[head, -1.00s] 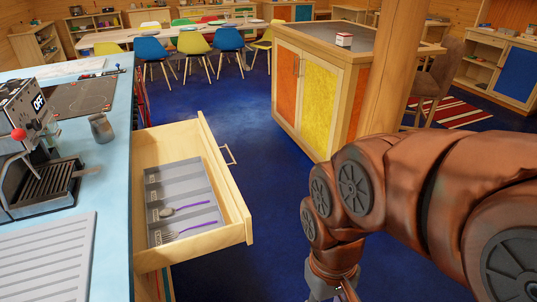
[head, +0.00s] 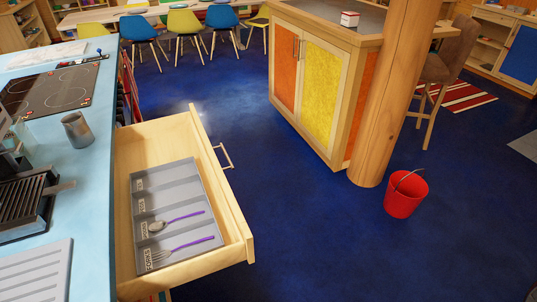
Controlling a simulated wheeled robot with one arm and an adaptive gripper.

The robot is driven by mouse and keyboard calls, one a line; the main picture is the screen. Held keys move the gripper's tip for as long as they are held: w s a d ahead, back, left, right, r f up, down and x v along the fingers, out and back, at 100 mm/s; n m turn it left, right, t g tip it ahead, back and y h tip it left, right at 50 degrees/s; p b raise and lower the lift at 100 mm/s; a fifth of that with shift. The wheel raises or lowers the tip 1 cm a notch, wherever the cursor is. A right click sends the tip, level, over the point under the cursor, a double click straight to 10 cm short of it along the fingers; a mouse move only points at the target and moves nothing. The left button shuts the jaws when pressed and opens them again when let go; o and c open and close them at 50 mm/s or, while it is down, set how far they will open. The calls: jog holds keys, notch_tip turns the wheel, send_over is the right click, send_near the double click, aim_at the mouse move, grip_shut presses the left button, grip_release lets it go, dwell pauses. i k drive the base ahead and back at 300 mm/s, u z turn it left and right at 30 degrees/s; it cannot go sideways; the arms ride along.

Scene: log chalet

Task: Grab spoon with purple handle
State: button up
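The spoon with the purple handle (head: 178,220) lies in a grey cutlery tray (head: 165,182) inside an open wooden drawer (head: 238,214). Its metal bowl points left and its handle points right. A fork with a purple handle (head: 184,251) lies in the compartment in front of it, nearest the camera. The two compartments farther back look empty. The tray has small labels at its left end. My gripper is not in view.
The light blue counter (head: 88,180) left of the drawer holds a metal pitcher (head: 76,130), a cooktop (head: 48,90) and part of a coffee machine. A wooden island (head: 322,92), a post (head: 385,115) and a red bucket (head: 406,194) stand right. The blue floor between is clear.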

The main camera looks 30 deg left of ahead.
aim_at(159, 225)
jog(key=z, duration=0.05)
jog(key=i, duration=1.6)
jog(key=u, duration=3)
jog(key=k, duration=0.4)
jog(key=u, duration=1)
jog(key=i, duration=1.05)
jog(key=u, duration=0.4)
